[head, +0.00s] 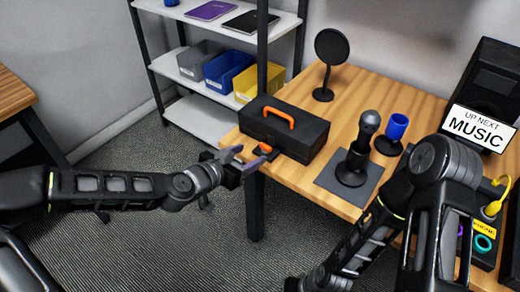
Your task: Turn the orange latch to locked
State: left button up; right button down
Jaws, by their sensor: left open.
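A black box (299,132) with an orange handle (279,116) on its lid stands on the left part of the wooden table. A small orange piece (264,147), which looks like the latch, shows at the box's front left, low down near the table edge. Its exact turn is too small to tell. My left gripper (244,159) is just left of and below the orange piece, at the table's edge, with its fingers apart and nothing between them. I cannot tell whether a finger touches the latch. My right gripper is out of view; only my right arm shows.
On the table (375,92) stand a round black disc on a stand (331,48), a microphone-like object (362,145) on a dark mat, a blue cup (397,126) and a "MUSIC" sign (479,128). A shelf with bins (225,70) stands behind. Carpet lies open below my left arm.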

aim_at(264, 147)
pick_arm(q)
jog(key=x, duration=0.6)
jog(key=shift+w+f, duration=0.1)
jog(key=shift+f, duration=0.1)
grip_shut()
dwell(0.4)
